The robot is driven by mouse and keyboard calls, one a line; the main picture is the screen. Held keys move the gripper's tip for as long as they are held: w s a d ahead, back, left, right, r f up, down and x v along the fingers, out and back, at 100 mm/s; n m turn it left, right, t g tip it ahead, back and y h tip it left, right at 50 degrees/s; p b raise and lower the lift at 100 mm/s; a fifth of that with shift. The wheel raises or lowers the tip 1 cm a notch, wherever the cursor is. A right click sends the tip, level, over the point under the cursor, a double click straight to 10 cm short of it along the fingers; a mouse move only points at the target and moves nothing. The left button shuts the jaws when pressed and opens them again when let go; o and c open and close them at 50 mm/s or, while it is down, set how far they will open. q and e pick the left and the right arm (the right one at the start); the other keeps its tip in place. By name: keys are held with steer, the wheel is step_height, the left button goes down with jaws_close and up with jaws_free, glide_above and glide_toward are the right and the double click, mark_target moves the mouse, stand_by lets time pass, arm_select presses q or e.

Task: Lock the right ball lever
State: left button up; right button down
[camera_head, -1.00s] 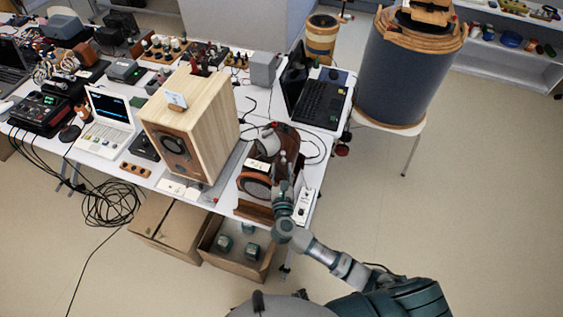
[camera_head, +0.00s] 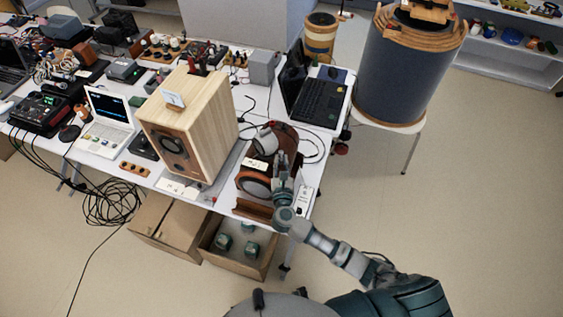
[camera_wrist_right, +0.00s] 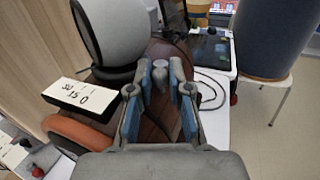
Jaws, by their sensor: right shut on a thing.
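My right gripper (camera_head: 283,165) reaches over the front right of the white table, beside a rounded wood-and-dark unit (camera_head: 254,184) with a white label. In the right wrist view the two fingers (camera_wrist_right: 160,80) close around a small grey ball knob (camera_wrist_right: 160,68), the ball lever, which shows between the fingertips. Its shaft and lock position are mostly hidden. Behind it is a brown rounded base (camera_wrist_right: 165,50), with a white round part (camera_wrist_right: 112,30) at left and a marked white label card (camera_wrist_right: 79,96). My left gripper is not in view.
A large wooden speaker (camera_head: 190,125) stands left of the unit. A laptop (camera_head: 318,100) lies behind it, and a white power strip (camera_head: 304,200) lies close to the right. A big dark drum (camera_head: 408,70) stands at the right. Open floor lies at the lower right.

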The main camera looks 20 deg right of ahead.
steer(key=shift+d+n+y, duration=0.25)
steer(key=shift+n+y, duration=0.05)
steer(key=shift+y, duration=0.2)
steer(key=shift+s+d+n+t+y+p, duration=0.1)
steer(key=shift+d+n+t+y+p, duration=0.15)
steer(key=shift+n+y, duration=0.3)
steer(key=shift+d+n+t+y+p, duration=0.15)
steer(key=shift+n+y+p, duration=0.2)
steer(key=shift+y, duration=0.3)
arm_select(q)
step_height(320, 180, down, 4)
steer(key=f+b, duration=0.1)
steer(key=b, duration=0.5)
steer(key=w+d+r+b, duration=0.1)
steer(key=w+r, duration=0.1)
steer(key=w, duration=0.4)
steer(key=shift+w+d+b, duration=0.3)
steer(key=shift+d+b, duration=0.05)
arm_select(e)
steer(key=shift+w+d+n+g+y, duration=0.45)
steer(key=shift+d+n+g+y, duration=0.4)
steer(key=shift+n+g+y, duration=1)
steer(key=shift+w+d+n+g+y, duration=0.4)
steer(key=shift+d+n+g+y, duration=0.5)
steer(key=shift+n+y, duration=1.9)
steer(key=shift+w+d+n+g+y, duration=0.6)
steer(key=shift+n+g+y, duration=0.75)
steer(key=shift+y, duration=2)
steer(key=shift+s+d, duration=0.15)
